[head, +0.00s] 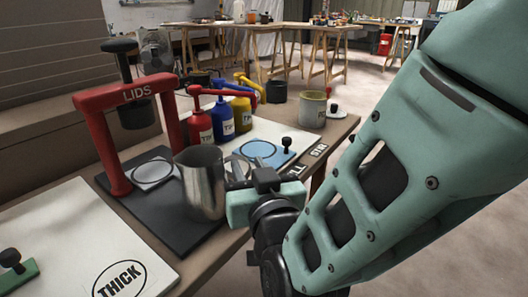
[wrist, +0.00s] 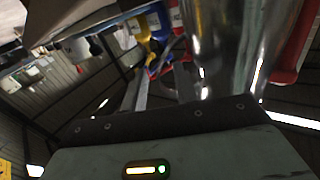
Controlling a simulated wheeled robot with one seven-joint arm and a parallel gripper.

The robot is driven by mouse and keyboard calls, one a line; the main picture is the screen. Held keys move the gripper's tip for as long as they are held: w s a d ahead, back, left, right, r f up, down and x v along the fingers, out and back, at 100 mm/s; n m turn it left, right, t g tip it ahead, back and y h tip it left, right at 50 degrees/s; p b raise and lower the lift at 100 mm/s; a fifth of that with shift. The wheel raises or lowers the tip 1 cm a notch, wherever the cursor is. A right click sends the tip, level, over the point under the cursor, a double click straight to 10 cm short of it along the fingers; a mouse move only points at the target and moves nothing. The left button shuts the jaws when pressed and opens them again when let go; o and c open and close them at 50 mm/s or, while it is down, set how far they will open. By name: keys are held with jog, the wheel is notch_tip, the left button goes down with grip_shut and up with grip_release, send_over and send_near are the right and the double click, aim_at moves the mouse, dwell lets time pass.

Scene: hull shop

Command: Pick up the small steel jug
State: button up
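The small steel jug (head: 201,184) stands upright, over the dark base plate of the red lid press, with its handle on the right side. I cannot tell whether its bottom touches the plate. My gripper (head: 240,180) is at the jug's handle side, its fingers close around or beside the handle. In the wrist view the jug's shiny wall (wrist: 240,50) is very near, and a grey finger (wrist: 140,90) shows left of the handle. The other finger is not clear, so I cannot tell whether the grip is closed on the handle.
The red lid press (head: 125,98) stands just behind and left of the jug. Red, blue and yellow bottles (head: 222,118) stand behind it. A blue round-marked pad (head: 264,152) and a beige pot (head: 312,110) are farther right. A white THICK board (head: 85,235) lies in front left.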

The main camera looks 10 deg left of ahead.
jog(key=shift+x, duration=1.4)
grip_shut()
jog(key=shift+r, duration=0.15)
